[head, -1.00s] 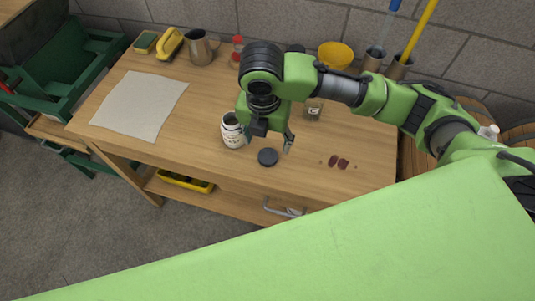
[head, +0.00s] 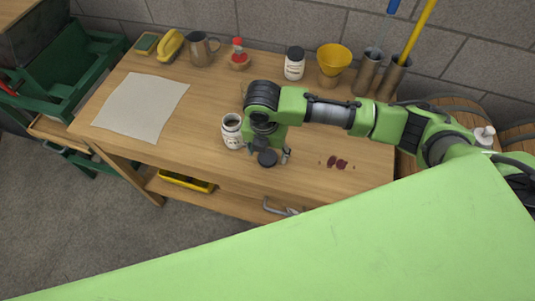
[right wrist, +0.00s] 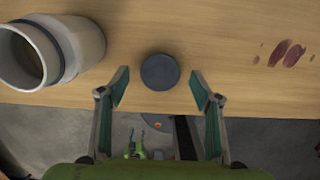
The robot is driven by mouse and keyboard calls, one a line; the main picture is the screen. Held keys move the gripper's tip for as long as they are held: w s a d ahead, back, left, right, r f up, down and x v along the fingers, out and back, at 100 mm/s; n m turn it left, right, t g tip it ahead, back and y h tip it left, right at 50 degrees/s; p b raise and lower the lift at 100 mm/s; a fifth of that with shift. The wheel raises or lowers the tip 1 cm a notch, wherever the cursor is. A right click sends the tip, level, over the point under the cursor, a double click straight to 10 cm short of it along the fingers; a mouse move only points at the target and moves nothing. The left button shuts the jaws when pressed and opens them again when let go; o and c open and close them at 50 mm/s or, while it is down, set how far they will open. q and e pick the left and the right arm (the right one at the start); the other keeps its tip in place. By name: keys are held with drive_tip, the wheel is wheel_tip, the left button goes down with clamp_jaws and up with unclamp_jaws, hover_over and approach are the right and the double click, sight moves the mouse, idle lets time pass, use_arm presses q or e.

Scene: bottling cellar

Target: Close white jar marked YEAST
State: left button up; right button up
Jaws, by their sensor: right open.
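A white jar (head: 232,138) with dark lettering stands open on the wooden table; I cannot read the label clearly. It also shows at the left of the right wrist view (right wrist: 86,45), its mouth uncovered. A round dark lid (head: 267,158) lies flat on the table just right of the jar, near the front edge. In the right wrist view the lid (right wrist: 160,71) is centred just beyond the fingertips. My right gripper (right wrist: 160,90) is open and empty, pointing down over the lid, with a finger toward either side. My left gripper is not in view.
A second white jar (head: 294,66) with a black lid stands at the back, beside a yellow funnel (head: 335,57) and metal cylinders. Dark red stains (head: 337,162) mark the table right of the lid. A pale cloth (head: 142,106) lies at left.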

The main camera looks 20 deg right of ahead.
drive_tip(key=shift+f, duration=0.65)
drive_tip(key=c, duration=0.8)
drive_tip(key=shift+r, duration=0.1)
